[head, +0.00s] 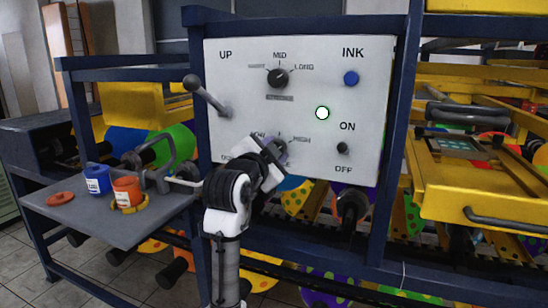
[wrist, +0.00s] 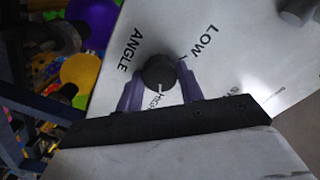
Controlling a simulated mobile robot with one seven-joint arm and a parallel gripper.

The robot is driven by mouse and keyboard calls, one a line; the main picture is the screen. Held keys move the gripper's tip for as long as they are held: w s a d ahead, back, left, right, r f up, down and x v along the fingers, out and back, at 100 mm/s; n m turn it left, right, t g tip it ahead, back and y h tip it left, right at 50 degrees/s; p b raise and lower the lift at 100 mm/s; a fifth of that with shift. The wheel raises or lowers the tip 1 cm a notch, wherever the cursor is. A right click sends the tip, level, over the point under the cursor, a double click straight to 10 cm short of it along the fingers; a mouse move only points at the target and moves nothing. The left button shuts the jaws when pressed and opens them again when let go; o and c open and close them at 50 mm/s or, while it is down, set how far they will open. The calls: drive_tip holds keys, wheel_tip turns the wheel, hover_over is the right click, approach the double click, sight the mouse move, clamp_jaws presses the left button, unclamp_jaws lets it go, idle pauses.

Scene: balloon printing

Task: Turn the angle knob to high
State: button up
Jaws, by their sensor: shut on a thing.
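The angle knob (wrist: 160,71) is a round black knob on the white control panel (head: 340,70). In the wrist view my gripper (wrist: 160,86) has its two purple fingers on either side of the knob, shut on it. A pale mark by the knob's lower edge is near the HIGH label; LOW is on the upper right and ANGLE on the upper left. In the head view my gripper (head: 271,150) is at the panel's lower middle, between the LOW and HIGH labels, and mostly hides the knob.
Above is the MID/LONG knob (head: 278,77). A grey lever (head: 208,95) sticks out on the left; a blue INK button (head: 351,78), a lit white button (head: 322,113) and an ON/OFF switch (head: 342,148) are on the right. A side table (head: 130,222) holds ink jars.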

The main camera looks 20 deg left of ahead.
drive_tip(key=shift+m, duration=0.4)
drive_tip(key=o, duration=1)
drive_tip(key=s+b, duration=0.1)
drive_tip(key=s, duration=0.6)
drive_tip(key=s+b, duration=0.2)
drive_tip(key=s, duration=0.4)
drive_tip(key=shift+s+a, duration=0.2)
drive_tip(key=shift+s, duration=0.2)
